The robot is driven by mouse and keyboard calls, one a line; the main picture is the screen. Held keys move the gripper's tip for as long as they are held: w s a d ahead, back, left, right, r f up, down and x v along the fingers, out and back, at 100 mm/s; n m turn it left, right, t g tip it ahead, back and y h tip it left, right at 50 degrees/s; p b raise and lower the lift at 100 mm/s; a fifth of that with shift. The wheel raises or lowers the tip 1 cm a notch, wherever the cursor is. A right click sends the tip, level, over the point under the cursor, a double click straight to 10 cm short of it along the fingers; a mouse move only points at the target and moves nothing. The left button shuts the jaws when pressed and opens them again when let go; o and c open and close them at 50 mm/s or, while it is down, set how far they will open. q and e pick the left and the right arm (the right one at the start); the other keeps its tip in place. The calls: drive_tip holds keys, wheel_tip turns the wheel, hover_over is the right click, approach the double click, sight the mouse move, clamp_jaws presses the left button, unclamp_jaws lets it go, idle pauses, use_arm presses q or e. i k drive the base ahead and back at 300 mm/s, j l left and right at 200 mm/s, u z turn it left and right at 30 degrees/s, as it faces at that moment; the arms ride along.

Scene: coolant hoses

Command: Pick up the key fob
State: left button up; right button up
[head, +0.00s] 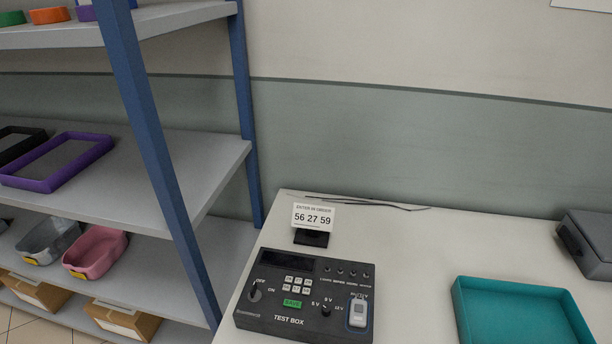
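The key fob (358,313) looks like a small light grey and white piece with a dark outline. It rests on the right side of the black test box (277,321), near that box's front right corner. The test box sits on the white table and carries a keypad, knobs, a green label and a dark display. Neither of my grippers is in the head view, so their state is hidden.
A card reading 56 27 59 (314,217) stands behind the test box. A teal tray (464,312) and a grey case (590,240) are to the right on the table (420,250). A blue-post shelf (160,150) with trays and bins stands at left.

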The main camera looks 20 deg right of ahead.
sight(358, 319)
drive_tip(key=l+z, duration=0.2)
drive_tip(key=z, duration=0.95)
drive_tip(key=l+u, duration=0.1)
drive_tip(key=l, duration=0.65)
drive_tip(key=k+l, duration=0.15)
drive_tip(key=l, duration=0.55)
drive_tip(key=u, duration=0.05)
